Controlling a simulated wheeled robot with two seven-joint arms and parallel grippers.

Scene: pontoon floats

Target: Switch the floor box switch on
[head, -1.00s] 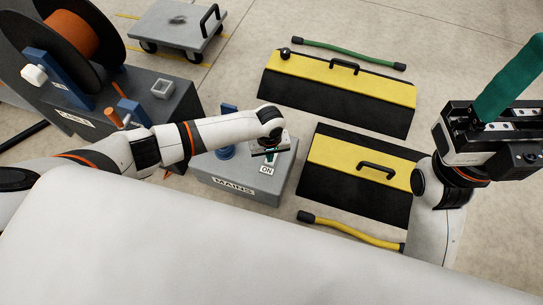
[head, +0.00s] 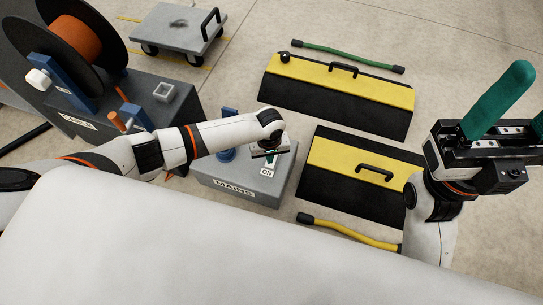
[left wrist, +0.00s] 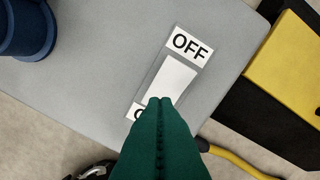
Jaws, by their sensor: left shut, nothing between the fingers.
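The grey floor box (head: 230,188) marked MAINS stands on the floor at the middle of the head view. On its top is the switch, a white rocker (left wrist: 172,80) in a grey frame, seen in the left wrist view between an OFF label (left wrist: 188,45) and a mostly hidden ON label (head: 267,172). My left gripper (left wrist: 160,101) is shut and empty, its green fingertips over the ON end of the rocker. I cannot tell whether they touch it or which way the rocker is tilted. My right gripper (head: 527,95) is raised at the right, its green fingers apart.
A blue fitting (left wrist: 26,28) stands on the box beside the switch. Black and yellow ramps (head: 365,163) lie to the right, with a yellow hose (head: 350,231) in front. A cable reel (head: 75,45) stands at the left, a cart (head: 178,28) behind. Bare floor lies between.

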